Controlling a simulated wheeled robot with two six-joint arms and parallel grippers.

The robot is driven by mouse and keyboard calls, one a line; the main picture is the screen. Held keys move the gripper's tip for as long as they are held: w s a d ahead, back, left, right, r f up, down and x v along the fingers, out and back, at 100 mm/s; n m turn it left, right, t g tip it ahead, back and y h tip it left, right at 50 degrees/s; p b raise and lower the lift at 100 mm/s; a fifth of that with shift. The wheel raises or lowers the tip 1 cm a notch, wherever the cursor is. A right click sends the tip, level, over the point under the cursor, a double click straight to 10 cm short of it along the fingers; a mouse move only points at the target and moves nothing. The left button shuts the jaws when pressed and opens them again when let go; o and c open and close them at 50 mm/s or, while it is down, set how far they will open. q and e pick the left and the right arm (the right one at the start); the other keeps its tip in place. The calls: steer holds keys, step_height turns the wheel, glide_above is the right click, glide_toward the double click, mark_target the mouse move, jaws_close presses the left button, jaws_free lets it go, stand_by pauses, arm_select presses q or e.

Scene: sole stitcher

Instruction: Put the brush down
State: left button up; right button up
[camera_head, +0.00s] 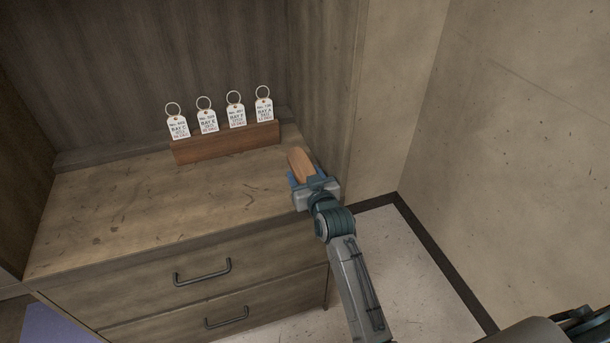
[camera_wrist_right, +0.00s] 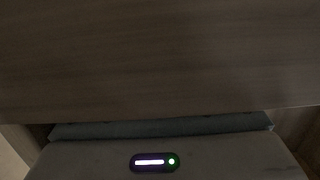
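The brush (camera_head: 300,164) shows as a light-brown wooden piece at the right end of the cabinet top. My right gripper (camera_head: 303,176) reaches it from the front, with blue fingers on its near end, and appears shut on it. The brush's bristles are hidden, and I cannot tell whether it touches the cabinet top. In the right wrist view, a brown wooden surface fills most of the picture, close to the gripper body (camera_wrist_right: 225,155). My left gripper is in neither view.
A wooden rack (camera_head: 225,143) with several white key tags stands at the back of the cabinet top (camera_head: 130,205). The top's left and middle are clear. A side panel (camera_head: 330,90) rises close to the brush. Drawers with black handles (camera_head: 202,273) are below.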

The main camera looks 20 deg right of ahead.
steer(key=shift+o, duration=1.3)
steer(key=shift+r, duration=0.25)
steer(key=s+r, duration=0.1)
steer(key=s, duration=1)
steer(key=s+d+f+g, duration=0.2)
steer(key=s+f+g, duration=0.3)
steer(key=f, duration=0.6)
steer(key=s+d+f+g, duration=0.1)
steer(key=s+f+g, duration=0.2)
steer(key=s+f, duration=0.55)
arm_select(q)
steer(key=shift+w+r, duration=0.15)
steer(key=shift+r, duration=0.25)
arm_select(e)
steer(key=s+d+f+g, duration=0.3)
steer(key=s+f, duration=0.4)
steer(key=f, duration=0.1)
steer(key=s+d+f+g+h, duration=0.1)
steer(key=s+d+f+g, duration=0.2)
steer(key=s+f, duration=0.5)
steer(key=shift+s+f, duration=0.15)
steer(key=shift+f, duration=0.25)
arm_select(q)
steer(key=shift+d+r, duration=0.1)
arm_select(e)
steer(key=shift+d, duration=0.1)
